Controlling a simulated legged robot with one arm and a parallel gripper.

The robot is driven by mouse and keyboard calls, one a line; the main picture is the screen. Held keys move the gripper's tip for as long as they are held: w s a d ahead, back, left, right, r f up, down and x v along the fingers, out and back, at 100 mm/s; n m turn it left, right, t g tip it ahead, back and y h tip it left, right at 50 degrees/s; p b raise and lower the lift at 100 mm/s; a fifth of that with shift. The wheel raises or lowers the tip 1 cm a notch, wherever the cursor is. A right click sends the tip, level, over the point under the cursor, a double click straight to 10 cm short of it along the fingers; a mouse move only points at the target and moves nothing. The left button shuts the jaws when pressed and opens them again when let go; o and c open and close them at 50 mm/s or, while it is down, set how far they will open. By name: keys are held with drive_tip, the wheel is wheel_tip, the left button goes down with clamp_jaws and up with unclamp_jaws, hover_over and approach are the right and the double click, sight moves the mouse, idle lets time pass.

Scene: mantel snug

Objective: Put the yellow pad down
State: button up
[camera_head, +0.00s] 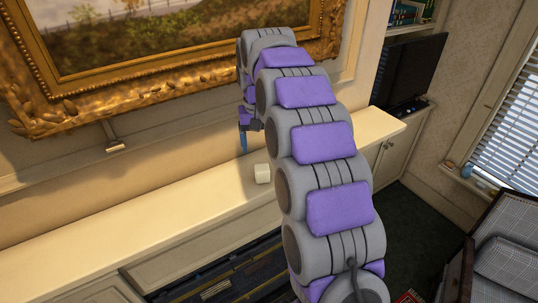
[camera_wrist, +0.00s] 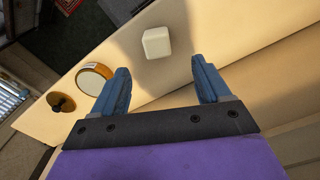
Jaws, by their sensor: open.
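I see nothing that is clearly a yellow pad in either view. My gripper (camera_wrist: 161,65) is open, with its two blue fingers apart and nothing between them. In the head view, one blue finger of my gripper (camera_head: 243,142) points down over the mantel shelf (camera_head: 130,220), and my arm hides part of the shelf. A small off-white block (camera_wrist: 156,42) lies on the shelf just beyond the fingertips; it also shows in the head view (camera_head: 262,173). A round, pale-topped thing with an amber side (camera_wrist: 95,78) stands beside the left finger.
A small brown round thing (camera_wrist: 61,103) lies near the shelf's end. A gold-framed painting (camera_head: 150,70) hangs behind the shelf. A dark screen (camera_head: 410,75) stands to the right. The shelf left of the block is bare.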

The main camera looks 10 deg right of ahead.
drive_tip(key=s+r, duration=0.2)
drive_tip(key=s, duration=1.4)
drive_tip(key=s+f+g, duration=0.1)
drive_tip(key=s+f, duration=0.3)
drive_tip(key=s, duration=0.9)
drive_tip(key=s+f+g, duration=0.1)
drive_tip(key=s+f, duration=0.4)
drive_tip(key=s, duration=0.8)
wheel_tip(320, 180, down, 19)
drive_tip(key=d+b, duration=0.2)
drive_tip(key=b, duration=1.7)
drive_tip(key=shift+s+r+n, duration=0.15)
drive_tip(key=shift+s+n, duration=0.1)
drive_tip(key=shift+n, duration=0.15)
drive_tip(key=shift+a, duration=0.15)
drive_tip(key=shift+c, duration=0.2)
